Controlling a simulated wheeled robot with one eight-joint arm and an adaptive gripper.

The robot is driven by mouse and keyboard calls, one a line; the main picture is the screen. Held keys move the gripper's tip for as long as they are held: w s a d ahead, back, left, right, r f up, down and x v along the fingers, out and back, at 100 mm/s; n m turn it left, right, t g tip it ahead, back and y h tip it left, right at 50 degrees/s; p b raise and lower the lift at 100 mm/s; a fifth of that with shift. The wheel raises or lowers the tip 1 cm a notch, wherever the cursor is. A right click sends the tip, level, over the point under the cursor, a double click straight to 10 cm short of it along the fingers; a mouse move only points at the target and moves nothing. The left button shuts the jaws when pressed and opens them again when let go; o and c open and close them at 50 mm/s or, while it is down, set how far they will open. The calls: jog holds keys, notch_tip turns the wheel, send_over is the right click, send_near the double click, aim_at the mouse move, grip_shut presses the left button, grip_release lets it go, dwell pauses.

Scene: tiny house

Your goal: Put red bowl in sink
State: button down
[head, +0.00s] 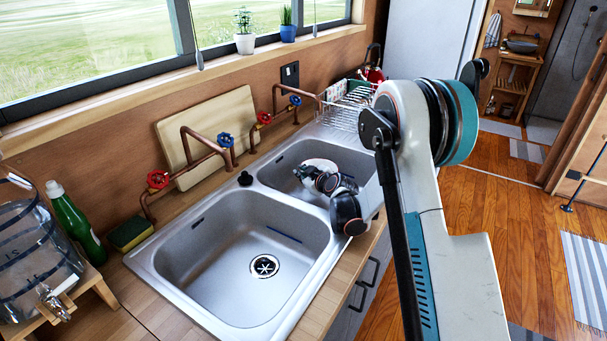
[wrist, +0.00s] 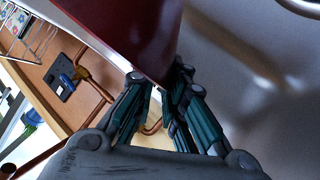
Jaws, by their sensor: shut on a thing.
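The red bowl (wrist: 135,35) fills the upper middle of the wrist view, dark red and glossy, seen close up and only in part. My gripper (wrist: 163,88) is shut on its edge, with the fingers meeting at its lower corner. In the head view my gripper (head: 318,178) is over the right basin of the double steel sink (head: 202,238). My wrist and arm hide part of that basin, and I cannot make out the bowl there. Whether the bowl touches the basin cannot be told.
Copper taps (head: 205,148) with red and blue handles stand behind the basins. A dish rack (head: 345,105) is beyond the right basin. A green bottle (head: 75,222), a sponge (head: 130,232) and a glass dispenser (head: 38,245) are at the left. The left basin is empty.

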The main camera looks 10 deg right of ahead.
jog(key=shift+f, duration=0.35)
jog(key=c, duration=1.6)
grip_release()
jog(key=shift+c, duration=0.2)
jog(key=shift+r, duration=0.1)
jog(key=shift+r, duration=0.3)
jog(key=p+v, duration=0.2)
jog(key=v, duration=0.5)
jog(key=shift+s+r+p, duration=0.25)
jog(key=shift+s+p, duration=0.05)
